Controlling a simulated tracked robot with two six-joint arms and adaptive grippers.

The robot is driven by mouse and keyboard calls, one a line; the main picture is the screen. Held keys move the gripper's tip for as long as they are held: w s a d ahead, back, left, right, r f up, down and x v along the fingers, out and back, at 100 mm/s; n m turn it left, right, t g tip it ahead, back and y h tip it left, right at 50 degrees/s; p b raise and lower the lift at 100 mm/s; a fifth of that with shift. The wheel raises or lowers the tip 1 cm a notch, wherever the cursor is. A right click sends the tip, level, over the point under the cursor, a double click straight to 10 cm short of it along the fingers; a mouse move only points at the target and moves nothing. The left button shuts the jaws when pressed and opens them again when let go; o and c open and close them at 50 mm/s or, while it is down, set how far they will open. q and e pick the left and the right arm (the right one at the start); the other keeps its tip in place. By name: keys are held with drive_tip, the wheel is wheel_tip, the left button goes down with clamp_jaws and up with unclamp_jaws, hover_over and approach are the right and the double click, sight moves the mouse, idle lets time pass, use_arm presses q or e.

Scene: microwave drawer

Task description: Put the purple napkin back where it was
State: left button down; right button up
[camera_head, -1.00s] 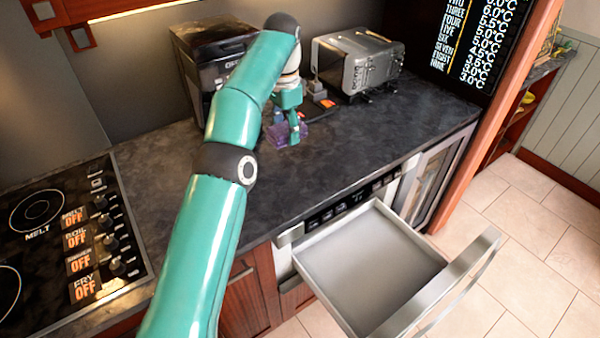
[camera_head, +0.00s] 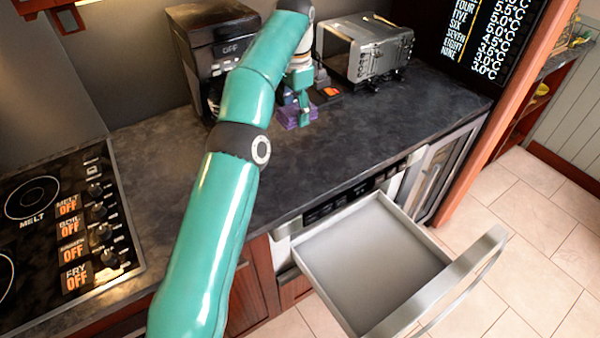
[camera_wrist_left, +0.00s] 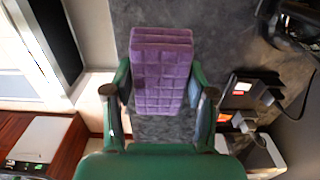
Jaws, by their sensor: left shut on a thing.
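The purple napkin (camera_head: 290,116) is a folded, quilted-looking block at the back of the dark countertop, below my left gripper (camera_head: 303,105). In the left wrist view the napkin (camera_wrist_left: 161,75) stands between the two green fingers of my left gripper (camera_wrist_left: 160,95), which are shut on it. In the head view the gripper partly hides it, and I cannot tell whether it touches the counter. The open drawer (camera_head: 372,262) is empty, at the front right below the counter edge. My right gripper is not in view.
A coffee machine (camera_head: 215,45) stands at the back left and a metal toaster (camera_head: 368,47) at the back right. Small dark items with an orange label (camera_head: 330,91) lie near the napkin. A cooktop (camera_head: 65,220) is at the left. The front middle of the counter is clear.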

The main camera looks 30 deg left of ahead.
use_arm(q)
wheel_tip(320, 180, down, 7)
drive_tip(key=b, duration=0.3)
hover_over(296, 173)
wheel_tip(296, 173, down, 7)
drive_tip(key=shift+r+b, duration=0.15)
drive_tip(key=shift+b, duration=0.25)
drive_tip(key=shift+w+f, duration=0.1)
drive_tip(key=shift+f, duration=2.45)
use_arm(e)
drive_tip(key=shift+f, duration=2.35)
use_arm(q)
drive_tip(key=shift+f, duration=0.1)
drive_tip(key=shift+c, duration=1.8)
unclamp_jaws()
wheel_tip(296, 173, up, 12)
drive_tip(key=p, duration=0.1)
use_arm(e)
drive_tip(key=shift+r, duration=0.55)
